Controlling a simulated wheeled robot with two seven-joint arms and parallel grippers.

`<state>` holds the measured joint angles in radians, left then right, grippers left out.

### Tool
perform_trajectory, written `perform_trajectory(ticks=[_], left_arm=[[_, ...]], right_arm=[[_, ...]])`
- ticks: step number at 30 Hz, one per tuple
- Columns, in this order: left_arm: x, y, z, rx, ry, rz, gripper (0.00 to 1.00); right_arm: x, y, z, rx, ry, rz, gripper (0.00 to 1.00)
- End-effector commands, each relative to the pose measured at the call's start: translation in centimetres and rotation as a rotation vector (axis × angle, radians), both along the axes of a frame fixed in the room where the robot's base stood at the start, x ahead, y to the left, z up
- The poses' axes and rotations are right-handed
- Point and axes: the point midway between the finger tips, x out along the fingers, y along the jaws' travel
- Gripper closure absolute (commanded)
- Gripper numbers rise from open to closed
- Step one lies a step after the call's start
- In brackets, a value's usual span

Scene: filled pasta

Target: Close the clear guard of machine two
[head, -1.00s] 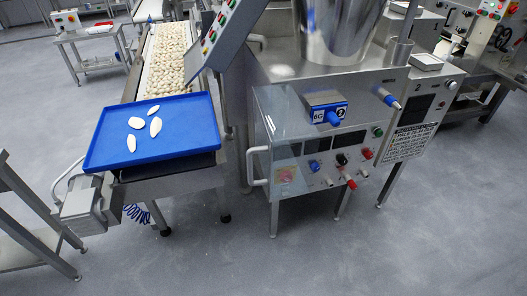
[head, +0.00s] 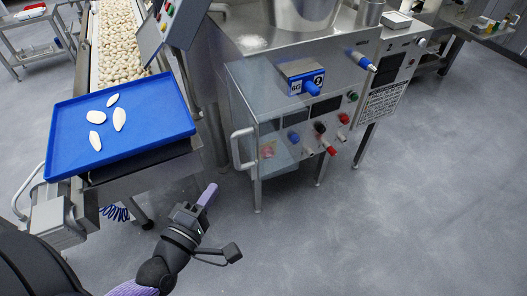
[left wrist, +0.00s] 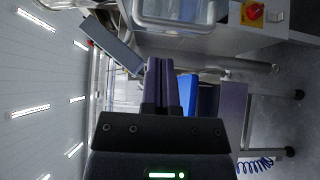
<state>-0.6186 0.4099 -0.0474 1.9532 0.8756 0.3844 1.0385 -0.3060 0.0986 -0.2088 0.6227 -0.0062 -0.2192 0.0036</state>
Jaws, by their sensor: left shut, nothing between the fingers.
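The machine (head: 340,88) with a front of knobs and a blue-edged label box marked 2 stands right of centre in the head view. Its clear guard (head: 241,98) is a see-through panel at the left end of that front. A pale bar handle (head: 236,150) is on the guard's left edge. How far the guard stands open is hard to tell. My left gripper (head: 208,192) is below and left of the handle, apart from it, with its purple fingers shut and empty. The fingers (left wrist: 165,80) also show in the left wrist view. My right gripper is out of view.
A blue tray (head: 70,152) with several pale pieces sits at the end of a conveyor (head: 112,40) full of pasta, left of the machine. A tilted control panel (head: 172,22) hangs between them. The grey floor (head: 400,220) in front and right is clear.

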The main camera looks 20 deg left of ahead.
Motion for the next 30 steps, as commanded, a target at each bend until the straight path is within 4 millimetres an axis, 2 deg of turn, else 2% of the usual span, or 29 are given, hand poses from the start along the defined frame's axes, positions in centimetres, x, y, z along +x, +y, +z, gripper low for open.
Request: perform_trajectory(ticks=[13, 15, 21, 30], left_arm=[[9.4, 0.0, -0.1, 0.004, 0.0, 0.0, 1.0], [10.3, -1.0, 0.0, 0.0, 0.001, 0.001, 1.0], [11.8, -2.6, -0.1, 0.005, 0.003, -0.001, 1.0], [12.1, -2.9, -0.1, 0.007, 0.004, -0.002, 1.0]], right_arm=[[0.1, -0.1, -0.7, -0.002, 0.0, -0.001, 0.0], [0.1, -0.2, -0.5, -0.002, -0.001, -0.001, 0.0], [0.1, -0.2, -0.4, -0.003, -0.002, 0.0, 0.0], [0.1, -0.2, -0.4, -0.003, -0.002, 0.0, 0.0]])
